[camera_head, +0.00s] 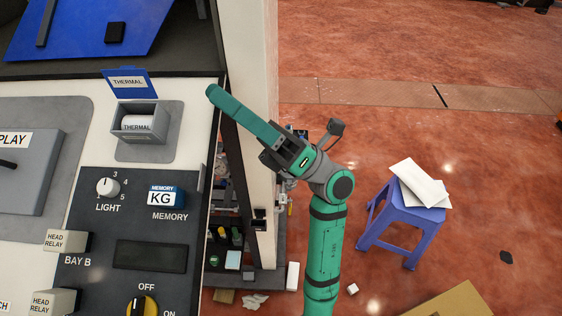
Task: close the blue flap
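A small blue flap (131,84) with a white THERMAL label stands raised at the back edge of a grey box (139,121) on the machine's panel. The box's top is open, and a white THERMAL label shows inside it. My gripper (214,92) is the green end of my arm, pointing up and left. In the picture its tip lies right of the flap and box, with a clear gap to both. It appears to touch nothing. Only one long green finger shape shows, so its opening is hidden.
The dark panel (185,240) carries a light knob (108,187), a blue-and-white memory block (165,196) and relay blocks. A larger blue panel (85,28) slopes above. A pale post (250,110) stands behind my arm. A blue stool (402,215) stands right.

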